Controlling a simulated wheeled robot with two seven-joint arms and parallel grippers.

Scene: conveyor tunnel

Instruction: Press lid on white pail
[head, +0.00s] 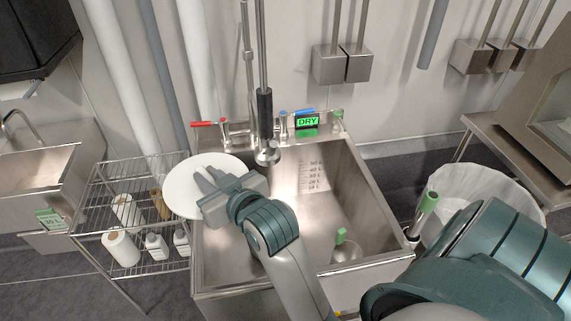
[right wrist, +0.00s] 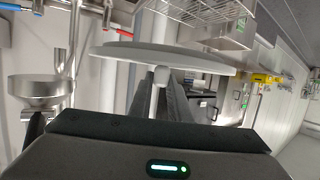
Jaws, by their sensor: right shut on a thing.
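A white round lid (head: 182,192) is held out over the left rim of the steel sink in the head view. My right gripper (head: 207,178) is shut on it from above. In the right wrist view, the lid (right wrist: 180,58) shows nearly edge-on, with its small knob (right wrist: 160,76) between the fingers of the right gripper (right wrist: 160,95). A white, open, round container with a wavy rim, possibly the pail (head: 478,186), stands on the floor right of the sink. My right arm hides part of it. My left gripper is not in view.
The steel sink (head: 345,268) holds a green-handled tool (head: 341,237). Another green-handled tool (head: 428,203) stands between sink and white container. A hanging spray tap (head: 265,125) is close to the lid. A wire rack (head: 100,200) with bottles and rolls stands at left.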

